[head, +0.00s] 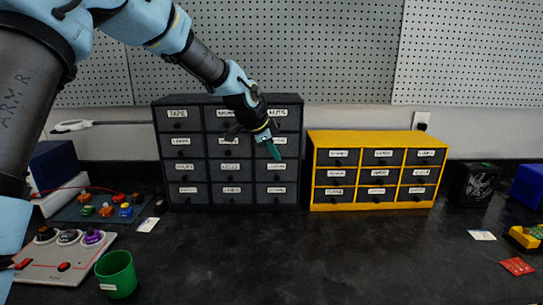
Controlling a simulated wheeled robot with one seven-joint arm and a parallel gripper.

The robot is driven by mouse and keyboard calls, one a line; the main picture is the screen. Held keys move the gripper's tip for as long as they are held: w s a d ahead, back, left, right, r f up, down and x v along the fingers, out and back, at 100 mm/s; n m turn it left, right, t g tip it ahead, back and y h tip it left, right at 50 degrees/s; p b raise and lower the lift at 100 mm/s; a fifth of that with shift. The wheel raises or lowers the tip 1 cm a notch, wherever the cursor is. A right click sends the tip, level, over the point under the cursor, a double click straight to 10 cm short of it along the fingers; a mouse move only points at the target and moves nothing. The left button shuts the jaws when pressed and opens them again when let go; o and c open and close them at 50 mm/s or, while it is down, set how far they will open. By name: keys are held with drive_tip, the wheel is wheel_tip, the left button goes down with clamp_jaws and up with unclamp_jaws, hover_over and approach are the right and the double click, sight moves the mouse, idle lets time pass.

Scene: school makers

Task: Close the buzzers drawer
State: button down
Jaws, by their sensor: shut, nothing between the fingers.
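A dark drawer cabinet (209,152) stands against the back wall, with rows of small labelled drawers. A yellow drawer cabinet (373,137) stands to its right, with dark labelled drawers. Most labels are too small to read, so I cannot tell which drawer is the buzzers drawer. No drawer clearly sticks out from either cabinet. My gripper (275,152) is shut and empty, with teal fingers pointing down in front of the dark cabinet's right column. I cannot tell whether it touches a drawer front. My gripper and wrist hide parts of the upper middle and right drawers.
A green cup (116,274) and a grey panel with knobs (62,261) are at the front left. A tray of small coloured parts (104,211) lies behind them. A black container (473,183) stands right of the yellow cabinet. The middle of the black tabletop is clear.

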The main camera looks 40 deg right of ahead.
drive_tip(key=b+v, duration=0.2)
drive_tip(key=v, duration=0.7)
drive_tip(key=shift+a+r, duration=0.2)
drive_tip(key=shift+r, duration=0.05)
drive_tip(key=w+a+f+n+t+y, duration=0.1)
drive_tip(key=w+a+f+n+y, duration=0.3)
drive_tip(key=a, duration=0.9)
drive_tip(key=w+a+f+n, duration=0.3)
drive_tip(key=a+f+n, duration=0.3)
drive_tip(key=a, duration=0.7)
drive_tip(key=s+a+f+n+y, duration=0.1)
drive_tip(key=s+a+f+n, duration=0.1)
drive_tip(key=a, duration=0.6)
drive_tip(key=s+a+f+n, duration=0.2)
drive_tip(key=s+a+n, duration=0.2)
drive_tip(key=a+n, duration=0.3)
drive_tip(key=s+a+f+n+y, duration=0.1)
drive_tip(key=s+a+n, duration=0.3)
drive_tip(key=a, duration=0.6)
drive_tip(key=shift+f+n+g+y, duration=0.3)
drive_tip(key=shift+f+g, duration=0.1)
